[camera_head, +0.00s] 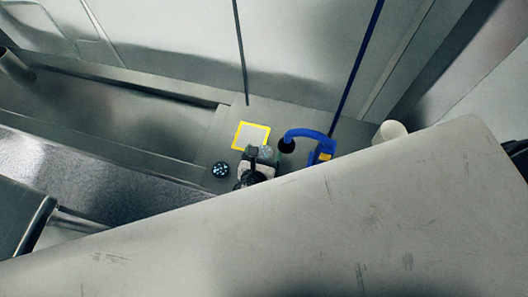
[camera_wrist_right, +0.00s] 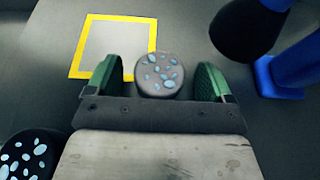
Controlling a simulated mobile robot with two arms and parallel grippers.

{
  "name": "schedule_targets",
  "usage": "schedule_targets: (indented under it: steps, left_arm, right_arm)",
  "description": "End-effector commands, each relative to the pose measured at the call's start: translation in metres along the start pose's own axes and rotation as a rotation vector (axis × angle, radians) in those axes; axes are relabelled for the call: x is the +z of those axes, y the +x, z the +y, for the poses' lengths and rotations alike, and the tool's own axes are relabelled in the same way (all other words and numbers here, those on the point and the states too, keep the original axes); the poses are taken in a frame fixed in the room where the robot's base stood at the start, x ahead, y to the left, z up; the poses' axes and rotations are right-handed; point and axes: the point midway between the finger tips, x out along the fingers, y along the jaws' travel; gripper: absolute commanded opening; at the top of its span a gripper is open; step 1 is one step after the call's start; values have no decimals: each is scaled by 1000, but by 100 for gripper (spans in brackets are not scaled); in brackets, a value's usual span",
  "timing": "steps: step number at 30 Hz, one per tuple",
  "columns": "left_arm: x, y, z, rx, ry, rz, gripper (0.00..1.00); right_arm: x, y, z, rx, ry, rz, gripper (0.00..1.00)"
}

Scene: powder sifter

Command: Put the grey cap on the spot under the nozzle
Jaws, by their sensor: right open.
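The grey cap (camera_head: 266,151), round with pale blue spots on top, stands by the yellow-framed square (camera_head: 251,136). In the right wrist view the cap (camera_wrist_right: 159,72) sits between the two green fingers of my right gripper (camera_wrist_right: 155,77), with a gap on each side. My right gripper (camera_head: 262,157) is open. The nozzle (camera_head: 287,146) is the black end of a bent blue pipe (camera_head: 310,133), just right of the cap. It also shows at the top right of the wrist view (camera_wrist_right: 245,28). The surface directly under the nozzle is hidden. My left gripper is not in view.
A black cap with pale blue spots (camera_head: 221,170) stands left of my right gripper; the wrist view shows it at bottom left (camera_wrist_right: 30,155). A white cylinder (camera_head: 390,131) stands at right. A metal trough (camera_head: 120,115) lies at left. A large pale surface fills the foreground.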

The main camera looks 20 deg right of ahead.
Motion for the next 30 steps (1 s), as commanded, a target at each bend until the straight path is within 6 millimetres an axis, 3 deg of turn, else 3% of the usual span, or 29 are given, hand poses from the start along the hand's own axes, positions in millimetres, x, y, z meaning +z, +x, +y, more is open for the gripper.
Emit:
schedule_targets:
  steps: [2,12,14,23,30]
  left_arm:
    - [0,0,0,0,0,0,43]
    - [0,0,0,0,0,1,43]
    - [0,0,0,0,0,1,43]
    - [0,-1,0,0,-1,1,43]
    - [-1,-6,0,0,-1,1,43]
  right_arm:
    - [0,0,0,0,0,0,82]
    - [0,-1,0,1,0,0,30]
    - [0,-1,0,1,0,0,26]
    - [4,-2,0,1,0,-1,25]
    - [27,-12,0,2,3,0,25]
